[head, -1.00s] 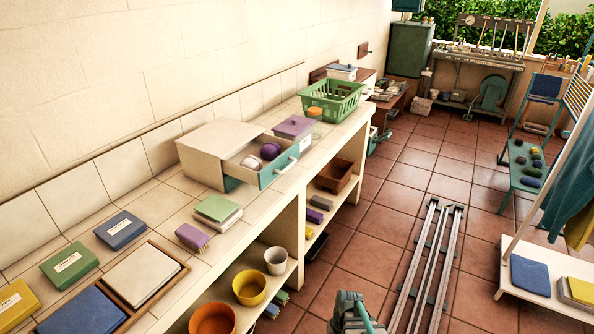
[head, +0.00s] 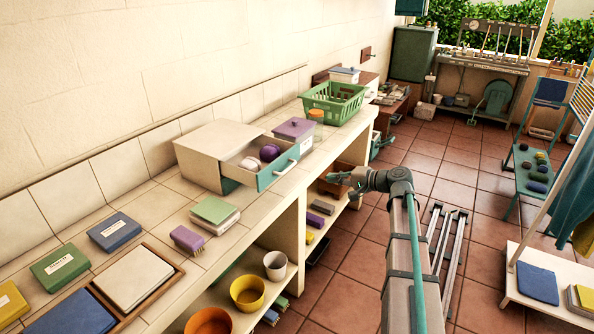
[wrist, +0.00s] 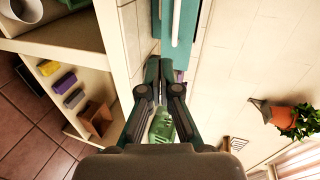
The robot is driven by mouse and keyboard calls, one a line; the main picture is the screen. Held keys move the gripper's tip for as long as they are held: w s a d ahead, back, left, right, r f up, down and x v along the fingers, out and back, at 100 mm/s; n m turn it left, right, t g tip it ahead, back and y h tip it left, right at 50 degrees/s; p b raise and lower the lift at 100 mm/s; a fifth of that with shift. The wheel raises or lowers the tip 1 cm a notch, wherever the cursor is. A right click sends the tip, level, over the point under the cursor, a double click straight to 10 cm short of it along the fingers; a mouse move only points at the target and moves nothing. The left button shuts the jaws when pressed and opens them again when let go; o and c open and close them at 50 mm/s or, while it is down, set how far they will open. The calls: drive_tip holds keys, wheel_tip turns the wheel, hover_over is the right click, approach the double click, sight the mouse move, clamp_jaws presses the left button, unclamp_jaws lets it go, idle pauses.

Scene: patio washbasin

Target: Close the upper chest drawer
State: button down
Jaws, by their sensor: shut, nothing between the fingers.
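The cream chest (head: 205,150) stands on the tiled counter against the wall. Its upper drawer (head: 262,178) is pulled out toward the aisle, with a teal front and a pale handle (head: 286,168). A purple rounded thing and a pinkish one lie inside the drawer. My gripper (head: 334,184) is beyond the counter's front edge, to the right of the drawer front and apart from it. In the wrist view my gripper's fingers (wrist: 160,68) are together and empty, with a teal panel (wrist: 180,22) ahead of them.
A purple lidded box (head: 295,131) and a green basket (head: 333,102) stand on the counter beyond the drawer. A purple brush (head: 187,239) and a green-topped stack (head: 214,214) lie nearer. Open shelves hold pots below. The tiled aisle has floor rails (head: 446,240).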

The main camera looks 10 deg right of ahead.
drive_tip(key=r, duration=0.2)
drive_tip(key=p, duration=0.4)
approach(290, 168)
drive_tip(key=shift+m+y, duration=0.3)
drive_tip(key=shift+y, duration=0.1)
drive_tip(key=x, duration=0.6)
drive_tip(key=shift+w+d+f, duration=0.15)
drive_tip(key=shift+d+f, duration=0.05)
drive_tip(key=shift+f, duration=0.05)
drive_tip(key=shift+w+a+f, duration=0.25)
drive_tip(key=shift+w+a, duration=0.1)
drive_tip(key=shift+a, duration=0.1)
